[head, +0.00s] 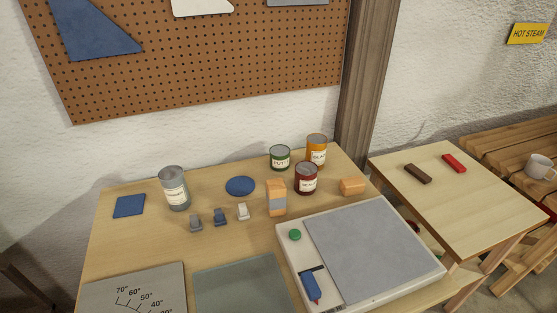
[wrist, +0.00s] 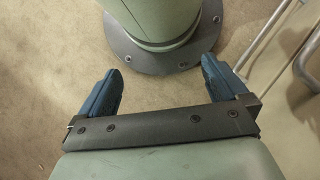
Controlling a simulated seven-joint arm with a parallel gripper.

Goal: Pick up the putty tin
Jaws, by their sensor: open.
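The putty tin (head: 280,158) is the small green tin with a white label, which seems to read "PUTTY". It stands upright at the back of the wooden table, left of and close to an orange tin (head: 317,149) and behind a dark red tin (head: 306,178). My gripper (wrist: 160,85) shows only in the wrist view, with its two blue fingers wide apart and nothing between them. It points at the floor and my own round base, away from the table. The putty tin is not in the wrist view.
A grey tin (head: 174,188) stands at the left. A white-framed panel (head: 375,250) fills the table's right front. A pegboard (head: 200,60) hangs behind.

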